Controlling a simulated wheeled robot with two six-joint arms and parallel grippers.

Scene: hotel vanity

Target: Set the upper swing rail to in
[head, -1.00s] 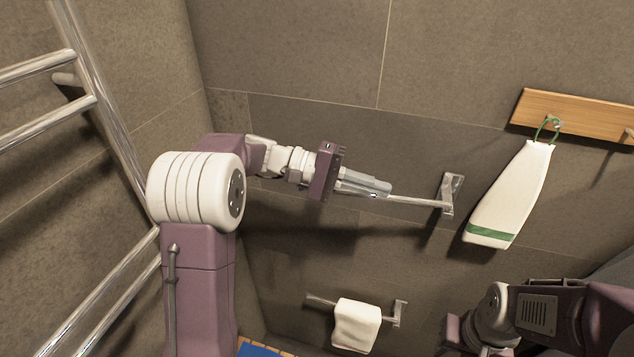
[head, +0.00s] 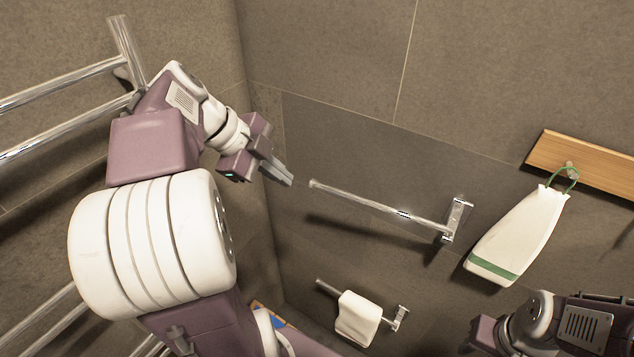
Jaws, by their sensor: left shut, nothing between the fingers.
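The upper swing rail (head: 372,204) is a bare chrome bar on a bracket (head: 457,219) on the dark tiled wall. Its free end points left, toward my left gripper. My left gripper (head: 286,178) is shut and empty, just left of the rail's free end, with a small gap in the picture. A lower rail (head: 328,287) with a white towel (head: 357,318) over it is below. My right arm shows at the lower right; its fingertips are not visible.
A white towel with a green stripe (head: 515,235) hangs from a wooden peg board (head: 590,163) at the right. A chrome ladder-like rack (head: 62,80) stands at the left, close to my left arm. The wall around the upper rail is clear.

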